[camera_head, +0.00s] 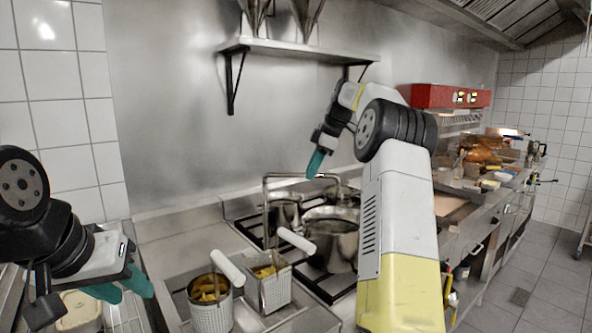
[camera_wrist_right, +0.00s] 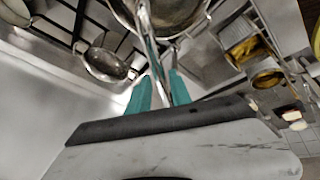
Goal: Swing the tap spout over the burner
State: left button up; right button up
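The tap spout (camera_head: 290,176) is a thin metal pipe that runs level above the hob (camera_head: 240,228) and bends down at its left end. It also shows in the right wrist view (camera_wrist_right: 151,45), passing between my right gripper's teal fingers. My right gripper (camera_head: 315,164) points down at the spout's level part, with its fingers apart on either side of the pipe (camera_wrist_right: 160,88); firm contact is not clear. My left gripper (camera_head: 122,287) is open and empty at the lower left. The burners lie under black grates and are partly hidden by pots.
A large pot (camera_head: 332,246) and a smaller pot (camera_head: 284,212) stand on the hob below the spout. Fryer baskets (camera_head: 211,312) with white handles stand in front. A wall shelf (camera_head: 300,48) hangs above. A cluttered counter runs right, with open floor beside it.

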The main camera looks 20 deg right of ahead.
jog(key=shift+o, duration=0.7)
jog(key=v, duration=0.7)
jog(key=shift+r, duration=0.3)
jog(key=shift+s+d, duration=0.2)
